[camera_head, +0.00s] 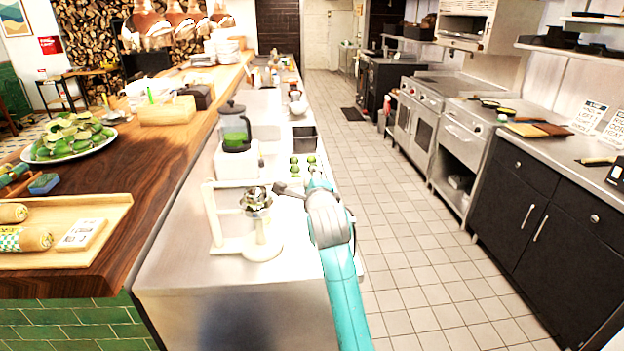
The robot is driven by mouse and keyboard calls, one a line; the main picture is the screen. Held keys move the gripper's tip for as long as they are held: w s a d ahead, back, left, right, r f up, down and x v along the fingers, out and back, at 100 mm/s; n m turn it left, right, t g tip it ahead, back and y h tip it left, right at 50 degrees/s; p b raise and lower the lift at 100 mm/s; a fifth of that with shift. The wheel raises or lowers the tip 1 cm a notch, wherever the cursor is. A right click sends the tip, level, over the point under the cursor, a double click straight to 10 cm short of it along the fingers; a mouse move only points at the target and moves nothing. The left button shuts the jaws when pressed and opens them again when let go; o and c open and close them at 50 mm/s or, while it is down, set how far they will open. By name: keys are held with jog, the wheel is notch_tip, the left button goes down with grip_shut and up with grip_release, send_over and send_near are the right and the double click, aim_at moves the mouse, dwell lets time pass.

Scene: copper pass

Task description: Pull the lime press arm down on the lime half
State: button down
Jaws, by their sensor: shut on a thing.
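The lime press (262,247) is a cream stand with a round base and a metal cup part on top. It stands near the front end of the steel counter. A pale upright frame (213,215) rises at its left. My gripper (281,189) reaches in from the right at the top of the press. It is shut on what appears to be the press arm, beside the metal cup; the grip is small and partly hidden by my wrist. I cannot make out the lime half in the cup.
A blender (235,130) with a dark lid stands behind the press. Several green limes (295,160) lie on the counter behind my gripper. A wooden counter at the left holds a plate (40,158) of green pieces and a tray (100,235). Tiled floor is clear at right.

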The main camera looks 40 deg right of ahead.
jog(key=c, duration=0.7)
grip_release()
jog(key=v, duration=1.2)
